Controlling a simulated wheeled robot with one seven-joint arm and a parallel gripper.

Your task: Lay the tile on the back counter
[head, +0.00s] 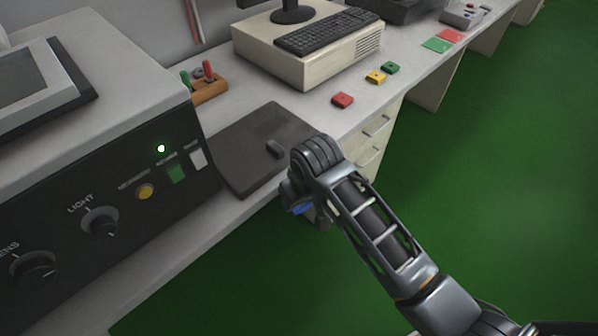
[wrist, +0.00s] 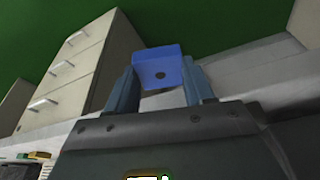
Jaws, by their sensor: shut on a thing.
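In the head view only a small blue part of the tile (head: 302,209) shows below my wrist. My gripper (wrist: 160,82) is shut on it, one finger on each side. In the head view my gripper (head: 305,203) is mostly hidden by my arm, near the front edge of the grey counter (head: 415,66). Whether the tile is over the counter or just in front of it, I cannot tell.
A dark flat mat (head: 240,150) lies on the counter. Red (head: 342,100), yellow (head: 375,77) and green (head: 390,68) blocks stand near the edge. A beige computer (head: 300,50) with a keyboard is behind. A black control box (head: 100,200) stands at left. Drawers (head: 372,140) are below.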

